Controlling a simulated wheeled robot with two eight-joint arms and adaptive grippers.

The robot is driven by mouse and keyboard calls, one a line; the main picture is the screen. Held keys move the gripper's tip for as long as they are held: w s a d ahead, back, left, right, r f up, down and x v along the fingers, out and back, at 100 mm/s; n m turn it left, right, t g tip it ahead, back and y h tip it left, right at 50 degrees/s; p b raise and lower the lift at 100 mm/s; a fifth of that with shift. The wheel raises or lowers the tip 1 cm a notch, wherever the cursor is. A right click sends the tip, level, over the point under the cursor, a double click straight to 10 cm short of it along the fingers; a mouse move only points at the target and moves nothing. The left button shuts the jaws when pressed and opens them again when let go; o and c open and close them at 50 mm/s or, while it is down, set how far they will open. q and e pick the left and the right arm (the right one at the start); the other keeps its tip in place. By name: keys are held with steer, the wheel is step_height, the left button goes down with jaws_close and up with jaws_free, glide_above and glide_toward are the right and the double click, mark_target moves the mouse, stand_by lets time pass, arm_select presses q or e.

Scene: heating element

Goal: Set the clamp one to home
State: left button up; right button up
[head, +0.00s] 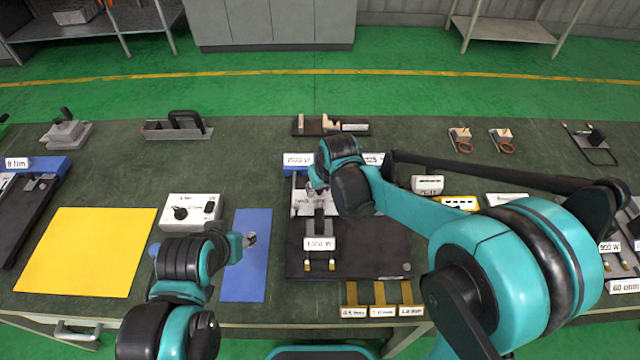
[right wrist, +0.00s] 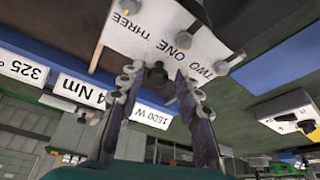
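The heating-element fixture is a dark base (head: 375,262) in the middle of the bench, with a white plate on it. In the right wrist view the plate (right wrist: 160,35) appears upside down, lettered ONE, TWO and THREE, with small metal fittings along its edges. I cannot tell which fitting is clamp one. My right gripper (head: 318,186) is over the plate's back part in the head view, its arm hiding some of the fixture. In its wrist view the fingers (right wrist: 158,80) are apart, a dark round knob (right wrist: 157,75) showing between them; contact is unclear. My left gripper (head: 249,240) is above the blue mat.
A blue mat (head: 246,285) and yellow mat (head: 85,250) lie left of the fixture. A white switch box (head: 191,212) stands behind my left arm. A heater element labelled 1500 W (head: 319,243) lies on the base. Labelled strips (head: 380,295) line the front edge.

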mark_target(326, 210)
steer(key=shift+r, duration=0.15)
steer(key=v, duration=1.2)
steer(key=shift+s, duration=0.1)
steer(key=s+d+f+m+t+h, duration=0.1)
steer(key=s+d+m, duration=0.1)
steer(key=s+d, duration=0.5)
steer(key=s+d+f+m+t, duration=0.2)
steer(key=s+d, duration=0.6)
steer(key=shift+s+d+f+m+h, duration=0.15)
steer(key=shift+d+f+m+h, duration=0.15)
steer(key=shift+h, duration=0.1)
stand_by(0.3)
